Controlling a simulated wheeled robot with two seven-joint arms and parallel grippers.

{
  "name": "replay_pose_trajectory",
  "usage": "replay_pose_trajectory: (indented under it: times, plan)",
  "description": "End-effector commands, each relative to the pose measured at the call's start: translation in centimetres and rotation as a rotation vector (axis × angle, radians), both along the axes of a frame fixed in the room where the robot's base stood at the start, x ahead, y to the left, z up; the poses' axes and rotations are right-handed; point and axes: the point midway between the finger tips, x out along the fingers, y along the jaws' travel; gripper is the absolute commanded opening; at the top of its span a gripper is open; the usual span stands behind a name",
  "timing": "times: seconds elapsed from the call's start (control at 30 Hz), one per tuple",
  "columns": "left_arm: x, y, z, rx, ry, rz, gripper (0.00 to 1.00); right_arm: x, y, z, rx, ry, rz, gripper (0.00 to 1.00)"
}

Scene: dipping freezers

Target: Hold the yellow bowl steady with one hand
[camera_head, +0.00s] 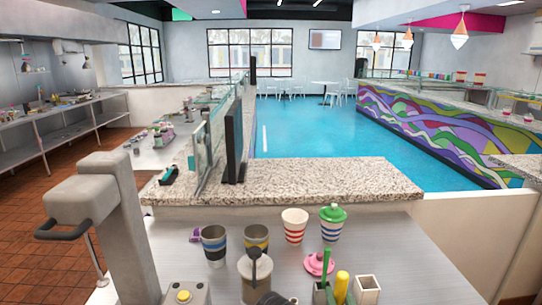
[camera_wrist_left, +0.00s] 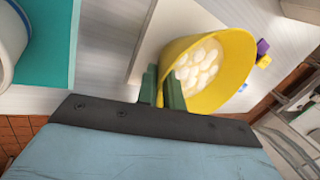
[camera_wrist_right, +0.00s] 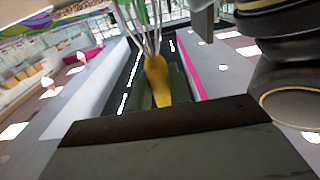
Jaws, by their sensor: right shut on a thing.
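The yellow bowl (camera_wrist_left: 230,66) shows in the left wrist view, with several pale round pieces inside. My left gripper (camera_wrist_left: 163,88) is at its near left rim. One green finger is beside the outer wall and the other overlaps the opening. I cannot tell whether the fingers press on the rim. My right gripper (camera_wrist_right: 160,88) is shut on the yellow handle of a whisk (camera_wrist_right: 157,75), whose wires point up in the right wrist view. I cannot make out the bowl in the head view.
A grey mixer-like machine (camera_head: 118,220) stands left on the steel counter (camera_head: 410,260). Striped cups (camera_head: 294,227), a green-lidded cup (camera_head: 332,222) and a pink item (camera_head: 319,262) stand near the granite ledge (camera_head: 300,180). A white square container (camera_head: 367,290) is at front right.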

Motion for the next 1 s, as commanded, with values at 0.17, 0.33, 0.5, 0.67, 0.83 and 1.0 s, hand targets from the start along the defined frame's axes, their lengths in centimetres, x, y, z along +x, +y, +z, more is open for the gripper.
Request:
replay_pose_trajectory:
  times: [0.17,0.33,0.5,0.67,0.83,1.0]
  plan:
    - [0.0,0.0,0.0,0.000,0.000,0.000,0.28,0.0,0.0,0.0,0.000,-0.001,0.000,0.00]
    - [0.0,0.0,0.0,0.000,0.000,0.000,0.28,0.0,0.0,0.0,0.000,0.000,0.000,0.00]
    - [0.0,0.2,0.5,-0.001,-0.002,0.001,0.28,0.0,0.0,0.0,0.000,-0.001,0.000,0.00]
    - [-0.1,0.9,2.3,0.000,-0.004,-0.002,0.28,0.0,0.0,0.0,0.000,-0.001,0.000,0.00]
    - [-0.4,2.2,5.4,0.000,-0.006,-0.001,0.28,0.0,0.0,0.0,0.000,-0.001,0.000,0.00]
    - [-0.8,3.3,8.6,-0.001,-0.005,0.000,0.28,0.0,0.0,0.0,0.000,-0.001,0.000,0.00]
